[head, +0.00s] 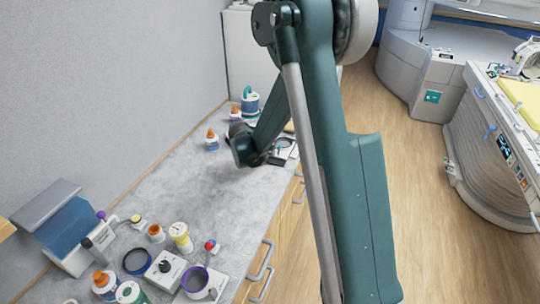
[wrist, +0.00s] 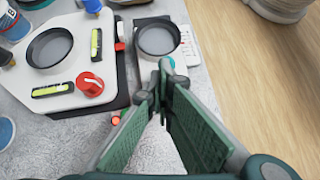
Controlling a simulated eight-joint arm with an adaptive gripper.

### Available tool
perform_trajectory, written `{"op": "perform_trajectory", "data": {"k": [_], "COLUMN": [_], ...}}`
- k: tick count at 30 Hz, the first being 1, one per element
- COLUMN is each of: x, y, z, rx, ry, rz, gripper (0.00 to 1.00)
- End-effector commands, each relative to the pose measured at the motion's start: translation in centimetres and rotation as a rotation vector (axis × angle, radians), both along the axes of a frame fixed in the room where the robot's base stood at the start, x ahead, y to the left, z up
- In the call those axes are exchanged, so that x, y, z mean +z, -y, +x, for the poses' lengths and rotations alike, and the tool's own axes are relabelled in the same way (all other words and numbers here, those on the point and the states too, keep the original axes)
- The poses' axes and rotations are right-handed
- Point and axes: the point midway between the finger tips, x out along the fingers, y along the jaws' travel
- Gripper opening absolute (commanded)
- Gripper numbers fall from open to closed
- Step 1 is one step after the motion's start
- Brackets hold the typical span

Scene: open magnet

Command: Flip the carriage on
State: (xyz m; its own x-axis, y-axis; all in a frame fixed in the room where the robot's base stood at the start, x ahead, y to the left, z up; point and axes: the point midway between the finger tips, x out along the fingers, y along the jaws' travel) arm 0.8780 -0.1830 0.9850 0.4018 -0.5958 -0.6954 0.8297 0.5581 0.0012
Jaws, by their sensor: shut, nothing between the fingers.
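My gripper (wrist: 163,80) is shut and empty; its green-padded fingers meet at the tips in the wrist view. A small red part (wrist: 119,46) sits at this device's left side, and a teal bit shows by the fingertips. Touching or apart cannot be told. No label marks which thing is the carriage. In the head view, my gripper (head: 270,160) is low over the far counter, partly hidden by my arm, beside a device with a round dish (head: 284,143).
Glue bottles (head: 212,140) and a jar (head: 250,103) stand nearby. The counter (head: 180,185) is clear mid-length; several devices crowd its near end.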

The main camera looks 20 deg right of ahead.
Motion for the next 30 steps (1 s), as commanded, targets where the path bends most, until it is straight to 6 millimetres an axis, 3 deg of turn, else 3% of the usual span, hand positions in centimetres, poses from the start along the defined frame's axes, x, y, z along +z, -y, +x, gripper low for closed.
{"op": "perform_trajectory", "data": {"k": [1, 4, 17, 23, 30], "x": [-0.4, -0.4, -0.3, -0.2, 0.7], "y": [1.1, 1.7, 1.9, 1.2, -1.3], "z": [0.8, 1.4, 1.4, 0.9, -0.5], "rx": [-0.005, -0.006, -0.008, -0.006, -0.002], "ry": [0.001, 0.001, -0.001, -0.001, 0.003], "rz": [0.000, 0.000, 0.001, 0.000, 0.000], "gripper": [0.00, 0.00, 0.00, 0.00, 0.00]}}
